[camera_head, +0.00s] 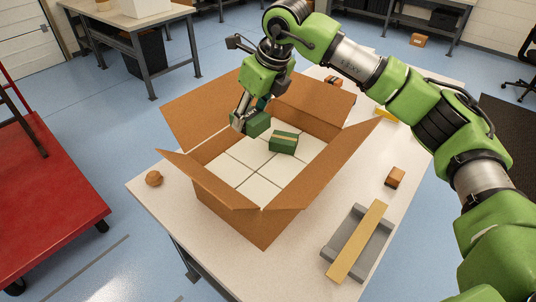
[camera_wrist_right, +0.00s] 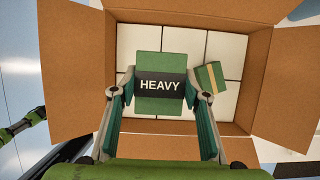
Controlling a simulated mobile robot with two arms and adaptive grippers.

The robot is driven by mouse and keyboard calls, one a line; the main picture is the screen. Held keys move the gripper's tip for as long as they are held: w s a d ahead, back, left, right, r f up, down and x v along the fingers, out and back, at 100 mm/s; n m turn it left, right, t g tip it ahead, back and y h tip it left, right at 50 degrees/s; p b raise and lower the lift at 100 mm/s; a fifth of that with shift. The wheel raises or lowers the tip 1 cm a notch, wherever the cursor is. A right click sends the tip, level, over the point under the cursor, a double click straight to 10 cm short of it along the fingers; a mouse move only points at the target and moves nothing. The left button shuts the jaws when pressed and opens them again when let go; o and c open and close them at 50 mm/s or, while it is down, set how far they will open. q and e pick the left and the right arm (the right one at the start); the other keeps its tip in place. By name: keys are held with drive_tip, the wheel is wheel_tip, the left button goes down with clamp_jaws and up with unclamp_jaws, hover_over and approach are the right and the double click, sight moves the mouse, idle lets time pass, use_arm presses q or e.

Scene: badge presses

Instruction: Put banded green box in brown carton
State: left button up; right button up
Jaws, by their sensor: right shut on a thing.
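The brown carton (camera_head: 240,222) stands open on the table with its flaps spread; white square blocks line its inside. My right gripper (camera_head: 250,121) is over the carton's far left part, shut on a green box (camera_head: 259,125). In the right wrist view this box (camera_wrist_right: 160,106) has a dark band reading "HEAVY" and sits between the fingers (camera_wrist_right: 160,92). A second green box (camera_head: 284,143), with a tan stripe, rests on the white blocks inside the carton; it also shows in the right wrist view (camera_wrist_right: 211,78). My left gripper is not seen.
On the table (camera_head: 330,205), a grey tray (camera_head: 333,243) with a wooden plank (camera_head: 357,241) and a small brown box (camera_head: 395,177) are right of the carton. A round brown object (camera_head: 153,178) is left of it. A red cart (camera_head: 50,205) stands beyond the table's left edge.

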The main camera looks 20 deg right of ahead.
drive_tip(key=shift+f, duration=0.6)
drive_tip(key=shift+s+f+b, duration=0.3)
drive_tip(key=shift+s+f, duration=0.1)
drive_tip(key=shift+f, duration=0.35)
drive_tip(key=shift+s+f, duration=0.1)
drive_tip(key=shift+f, duration=0.25)
drive_tip(key=p, duration=0.1)
hover_over(249, 170)
drive_tip(key=s, duration=0.1)
drive_tip(key=f, duration=0.6)
drive_tip(key=d+f, duration=0.1)
drive_tip(key=f, duration=0.1)
drive_tip(key=shift+s+f, duration=0.15)
drive_tip(key=shift+f, duration=0.25)
wheel_tip(249, 170, down, 3)
drive_tip(key=shift+r+p, duration=0.1)
drive_tip(key=shift+p, duration=0.6)
drive_tip(key=shift+f, duration=0.4)
drive_tip(key=shift+f, duration=0.1)
